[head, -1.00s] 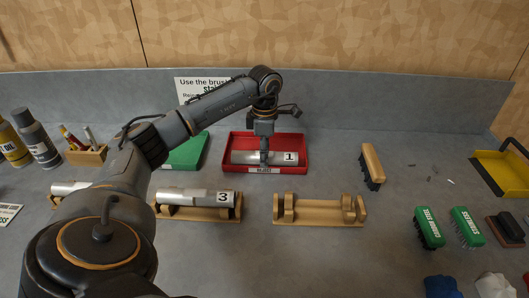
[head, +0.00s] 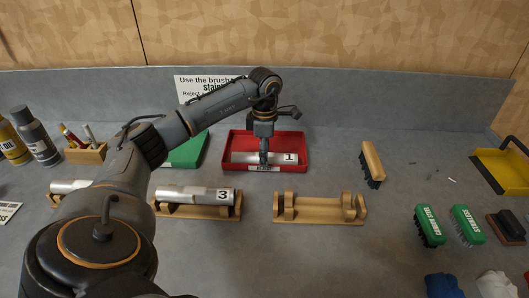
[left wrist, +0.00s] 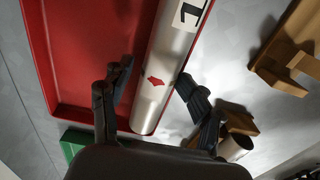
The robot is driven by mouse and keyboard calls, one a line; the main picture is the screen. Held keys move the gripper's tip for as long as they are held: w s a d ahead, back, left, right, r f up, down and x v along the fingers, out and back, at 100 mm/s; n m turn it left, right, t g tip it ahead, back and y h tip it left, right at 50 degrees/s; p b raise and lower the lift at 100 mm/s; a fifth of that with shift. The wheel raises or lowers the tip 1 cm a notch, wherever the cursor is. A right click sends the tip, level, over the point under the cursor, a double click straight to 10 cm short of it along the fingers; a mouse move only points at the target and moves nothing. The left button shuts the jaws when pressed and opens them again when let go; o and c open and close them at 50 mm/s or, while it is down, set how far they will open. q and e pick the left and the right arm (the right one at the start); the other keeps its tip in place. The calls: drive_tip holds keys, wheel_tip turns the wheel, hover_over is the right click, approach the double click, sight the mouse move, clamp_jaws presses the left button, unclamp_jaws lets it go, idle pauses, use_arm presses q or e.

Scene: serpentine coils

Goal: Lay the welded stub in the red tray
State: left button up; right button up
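A silver stub marked 1 (head: 245,157) lies lengthwise in the red tray (head: 304,146). In the left wrist view the stub (left wrist: 165,70) shows a red mark near its end, and the tray (left wrist: 85,60) is beside and beneath it. My left gripper (head: 264,163) is down over the stub's middle. In the left wrist view its two fingers (left wrist: 152,85) stand apart on either side of the stub, with a gap on the left side; the right finger is close to or touching it. My right gripper is not in view.
A stub marked 3 (head: 182,193) rests on a wooden cradle (head: 200,213); another stub (head: 68,186) lies left, partly behind my arm. An empty cradle (head: 318,209) stands in front of the tray. Brushes (head: 372,163) and a yellow dustpan (head: 502,172) are at right.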

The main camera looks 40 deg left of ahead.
use_arm(q)
drive_tip(key=shift+r, duration=0.2)
wheel_tip(320, 180, up, 13)
idle(0.4)
drive_tip(key=shift+f, duration=0.1)
idle(0.4)
